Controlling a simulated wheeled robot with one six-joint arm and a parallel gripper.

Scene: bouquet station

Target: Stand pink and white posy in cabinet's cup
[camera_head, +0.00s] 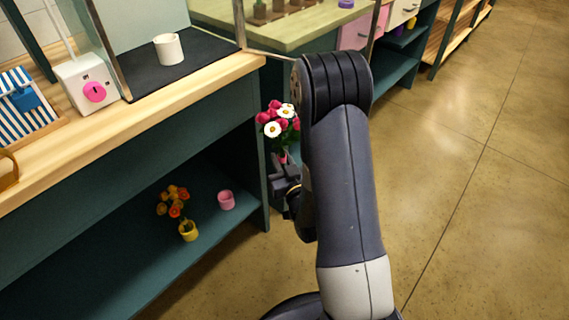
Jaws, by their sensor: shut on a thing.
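The pink and white posy (274,116) is upright, its blooms to the left of my arm. My gripper (283,160) is shut on its lower part, in front of the counter's end post and below the wooden top. My arm hides part of the gripper and the posy's right side. A white cup (168,52) stands upright on a dark floor panel (200,68) between dark upright posts, on the counter at the upper left. I take this framed space for the cabinet; its upper part is out of view. The posy is apart from the cup, lower and to its right.
A white box with a pink knob (95,92) and a blue-striped item (24,100) stand left of the cabinet. The shelf below holds an orange posy in a yellow pot (188,231) and a pink cup (226,200). Open floor (470,190) lies to the right.

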